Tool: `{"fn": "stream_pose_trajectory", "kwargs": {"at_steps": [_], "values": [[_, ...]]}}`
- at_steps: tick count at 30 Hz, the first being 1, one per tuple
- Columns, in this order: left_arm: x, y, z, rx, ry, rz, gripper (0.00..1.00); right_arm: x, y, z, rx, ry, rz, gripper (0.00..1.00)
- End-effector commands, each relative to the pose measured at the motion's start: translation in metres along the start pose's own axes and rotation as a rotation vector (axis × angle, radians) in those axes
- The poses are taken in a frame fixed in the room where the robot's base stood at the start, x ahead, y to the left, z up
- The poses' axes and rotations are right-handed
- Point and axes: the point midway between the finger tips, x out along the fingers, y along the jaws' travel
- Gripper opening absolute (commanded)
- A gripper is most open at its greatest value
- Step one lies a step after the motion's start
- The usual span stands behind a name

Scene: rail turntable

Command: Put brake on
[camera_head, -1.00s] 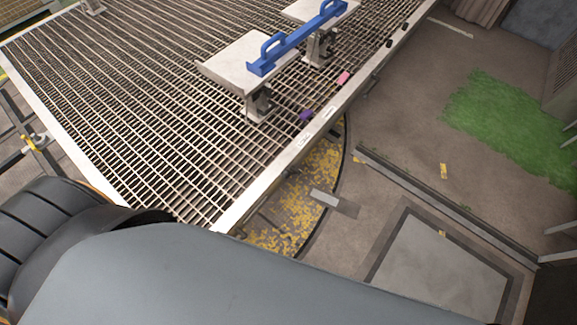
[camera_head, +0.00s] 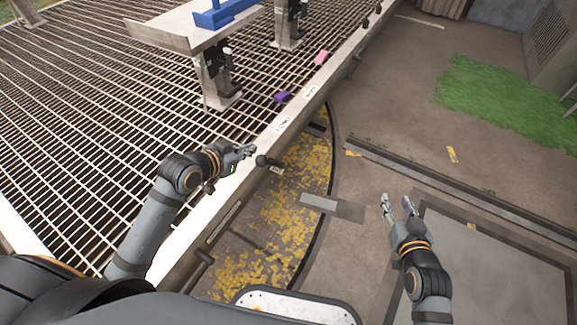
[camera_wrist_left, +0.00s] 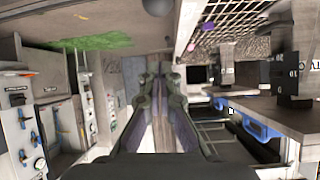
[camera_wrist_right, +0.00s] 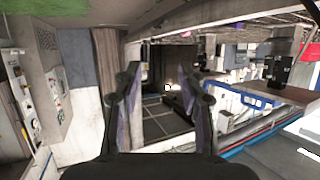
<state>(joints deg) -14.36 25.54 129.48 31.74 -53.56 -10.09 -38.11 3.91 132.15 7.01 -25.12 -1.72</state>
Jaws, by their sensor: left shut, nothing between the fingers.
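A short lever with a black ball knob (camera_head: 262,160) sticks out from the outer side of the turntable's edge beam (camera_head: 232,188). It looks like the brake handle, but its label is too small to read. My left gripper (camera_head: 246,151) is just left of the knob, above the beam, with its fingers together and empty. It appears close to the knob; contact cannot be told. In the left wrist view a dark ball (camera_wrist_left: 158,6) shows at the top edge, beyond the fingers (camera_wrist_left: 160,88). My right gripper (camera_head: 396,203) is open and empty over the floor at right; its fingers (camera_wrist_right: 161,82) are apart.
The grated deck (camera_head: 75,130) fills the left. A pedestal table (camera_head: 165,38) with a blue handle bar (camera_head: 222,14) stands on it. Purple (camera_head: 282,97) and pink (camera_head: 321,57) pieces sit near the beam. Open floor (camera_head: 400,115) lies right, past a yellow-speckled pit (camera_head: 285,215).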

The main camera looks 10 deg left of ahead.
Motion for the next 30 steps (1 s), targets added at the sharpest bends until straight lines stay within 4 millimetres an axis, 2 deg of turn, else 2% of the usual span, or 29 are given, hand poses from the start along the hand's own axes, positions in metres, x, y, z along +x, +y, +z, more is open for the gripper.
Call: {"fn": "stream_pose_trajectory", "kwargs": {"at_steps": [4, 11, 14, 23, 30], "values": [[-0.002, 0.003, -0.007, 0.010, 0.016, 0.008, 0.00, -0.002, -0.001, -0.007, 0.002, 0.022, -0.002, 0.40], [-0.002, 0.002, -0.006, 0.008, 0.014, 0.006, 0.00, -0.002, -0.001, -0.008, 0.001, 0.024, -0.001, 0.40], [0.000, 0.002, -0.006, 0.008, 0.014, 0.006, 0.00, -0.001, 0.000, -0.014, -0.001, 0.051, 0.000, 0.40], [0.013, 0.001, -0.005, 0.006, 0.014, 0.003, 0.00, -0.003, 0.001, -0.075, -0.020, 0.286, 0.006, 0.40], [0.025, 0.002, -0.005, 0.005, 0.014, 0.006, 0.00, -0.016, 0.000, -0.126, -0.038, 0.495, 0.009, 0.40]]}}
